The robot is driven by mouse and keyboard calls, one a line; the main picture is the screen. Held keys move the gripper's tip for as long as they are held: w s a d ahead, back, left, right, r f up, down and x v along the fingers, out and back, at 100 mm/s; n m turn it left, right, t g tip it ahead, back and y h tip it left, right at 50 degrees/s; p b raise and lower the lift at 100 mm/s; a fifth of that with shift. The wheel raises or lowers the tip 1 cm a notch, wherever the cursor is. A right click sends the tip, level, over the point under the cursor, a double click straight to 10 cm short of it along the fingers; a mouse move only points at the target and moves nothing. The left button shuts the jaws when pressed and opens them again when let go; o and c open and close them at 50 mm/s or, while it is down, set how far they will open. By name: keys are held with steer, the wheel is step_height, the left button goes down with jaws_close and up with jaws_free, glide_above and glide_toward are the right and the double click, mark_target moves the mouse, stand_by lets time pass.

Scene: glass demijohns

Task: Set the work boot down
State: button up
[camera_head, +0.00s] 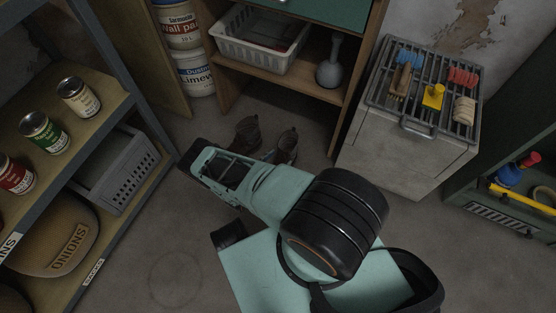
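Two dark brown work boots show in the head view just beyond my teal arm, in front of the wooden bench. The left boot (247,134) and the right boot (286,146) look upright and close together. My arm covers their lower parts, so I cannot see how they meet the floor. My arm reaches left across the floor and ends in a teal frame with dark openings, left of and nearer than the boots. I cannot make out the gripper's fingers there, nor whether they hold anything.
A shelf with cans (79,97), a grey crate (118,170) and an onion sack (62,240) stands at left. The bench holds a white basket (262,52) and a grey vase (330,66). A grill-topped cabinet (407,157) stands at right. Floor (170,255) is clear at lower left.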

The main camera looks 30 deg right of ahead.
steer(key=p+v, duration=0.3)
steer(key=v, duration=0.9)
steer(key=shift+w, duration=0.1)
stand_by(0.4)
